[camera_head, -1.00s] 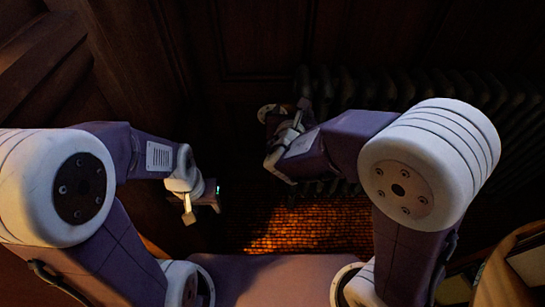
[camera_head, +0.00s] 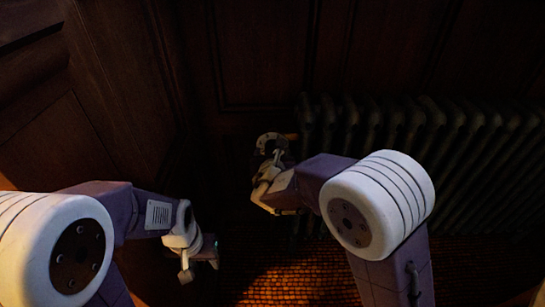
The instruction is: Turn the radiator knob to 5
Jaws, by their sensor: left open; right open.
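The radiator knob (camera_head: 268,138) is a small pale rounded shape at the left end of the dark radiator (camera_head: 420,150). Its markings are too dark and small to read, and its lower part is hidden behind my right gripper. My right gripper (camera_head: 270,162) is open, with its fingers right at the knob in the picture; I cannot tell whether they touch it or stand around it. My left gripper (camera_head: 196,272) is open and empty, low at the left, well apart from the knob.
Dark wood panelling (camera_head: 262,55) stands behind the radiator, and another panelled wooden surface (camera_head: 90,110) closes the left side. The lit woven-looking floor (camera_head: 290,283) is bare between my arms. The scene is very dim.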

